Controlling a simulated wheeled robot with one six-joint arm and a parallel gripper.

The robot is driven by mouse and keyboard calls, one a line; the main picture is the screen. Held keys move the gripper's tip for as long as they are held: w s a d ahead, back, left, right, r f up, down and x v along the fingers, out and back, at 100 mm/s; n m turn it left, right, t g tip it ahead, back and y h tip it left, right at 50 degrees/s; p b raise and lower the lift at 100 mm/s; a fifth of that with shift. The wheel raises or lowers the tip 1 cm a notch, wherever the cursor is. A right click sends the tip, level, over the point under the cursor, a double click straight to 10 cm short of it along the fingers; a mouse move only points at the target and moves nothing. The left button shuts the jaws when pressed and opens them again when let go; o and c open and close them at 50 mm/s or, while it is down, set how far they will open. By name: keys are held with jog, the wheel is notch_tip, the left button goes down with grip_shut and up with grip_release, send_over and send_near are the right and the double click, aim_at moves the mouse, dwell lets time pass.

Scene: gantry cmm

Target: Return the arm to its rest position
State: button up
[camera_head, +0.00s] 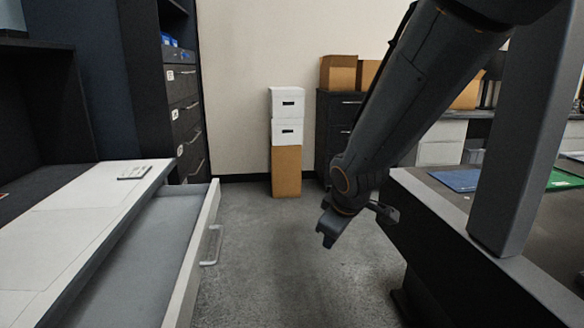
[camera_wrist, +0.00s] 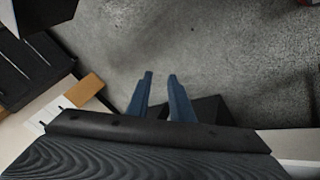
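My arm reaches down from the upper right in the head view. My gripper (camera_head: 330,228) hangs at its lower end above the open floor, between the drawer unit on the left and the machine table on the right. In the wrist view my gripper (camera_wrist: 160,88) shows two blue fingers with a clear gap between them. Nothing is between the fingers; only grey floor and a dark shape show behind them.
An open drawer (camera_head: 207,230) juts out at the left under a white worktop (camera_head: 85,210). White boxes (camera_head: 286,103) stand on a brown carton (camera_head: 286,171) at the back wall. A grey column (camera_head: 515,150) rises from the dark table (camera_head: 440,205) at right. The floor (camera_head: 275,265) between is clear.

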jog(key=s+d+r+m+g+p, duration=0.2)
jog(key=s+m+g, duration=0.55)
jog(key=s, duration=1.75)
jog(key=d+r+m+t+p, duration=0.1)
jog(key=d+r+m+p, duration=0.2)
jog(key=d+r+p, duration=0.3)
jog(key=d+p, duration=0.1)
jog(key=p, duration=0.4)
jog(key=shift+d+r+h+p, duration=0.15)
jog(key=shift+d+h+p, duration=0.15)
jog(key=shift+p, duration=0.1)
